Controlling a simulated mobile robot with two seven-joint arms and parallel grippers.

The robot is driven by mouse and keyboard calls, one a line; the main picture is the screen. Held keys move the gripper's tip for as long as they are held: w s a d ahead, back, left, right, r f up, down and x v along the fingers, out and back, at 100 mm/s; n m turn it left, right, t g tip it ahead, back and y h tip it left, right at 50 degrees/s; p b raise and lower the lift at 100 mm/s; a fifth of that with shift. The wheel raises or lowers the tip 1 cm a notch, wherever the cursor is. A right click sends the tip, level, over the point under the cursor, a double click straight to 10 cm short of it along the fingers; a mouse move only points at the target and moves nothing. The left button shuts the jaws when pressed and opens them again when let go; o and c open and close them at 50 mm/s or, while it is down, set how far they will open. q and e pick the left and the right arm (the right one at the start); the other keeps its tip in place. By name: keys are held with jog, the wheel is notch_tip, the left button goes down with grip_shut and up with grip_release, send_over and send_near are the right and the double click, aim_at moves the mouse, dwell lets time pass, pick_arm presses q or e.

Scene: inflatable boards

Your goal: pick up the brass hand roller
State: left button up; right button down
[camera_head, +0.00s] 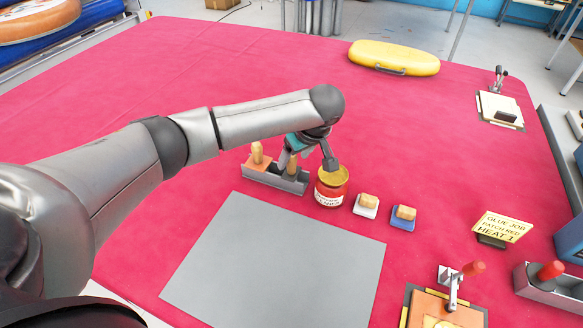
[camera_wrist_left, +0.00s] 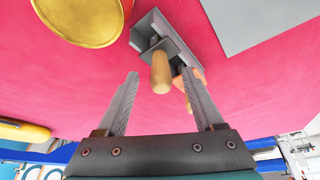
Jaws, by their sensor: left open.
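A wooden handle (camera_head: 292,166) stands up from the right slot of a grey metal holder (camera_head: 262,178) on the red table. It is likely the brass hand roller's handle; its roller end is hidden in the holder. In the left wrist view the same handle (camera_wrist_left: 161,74) shows between and beyond my fingertips, with the holder (camera_wrist_left: 150,32) behind it. My left gripper (camera_head: 307,160) is open above the holder and not closed on the handle. In the left wrist view, the left gripper (camera_wrist_left: 160,80) has both fingers spread, apart from the handle.
A second wooden handle (camera_head: 257,153) with an orange base stands in the left slot. A red-labelled can (camera_head: 331,190) with a yellow top stands close right of the holder. Two small blocks (camera_head: 367,204) (camera_head: 403,217) lie farther right. A flat grey sheet (camera_head: 275,262) lies in front.

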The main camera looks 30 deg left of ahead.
aim_at(291, 168)
pick_arm(q)
jog(key=x, duration=0.3)
jog(key=shift+a+f+b, duration=0.1)
jog(key=shift+b, duration=0.25)
jog(key=shift+c, duration=0.2)
grip_shut()
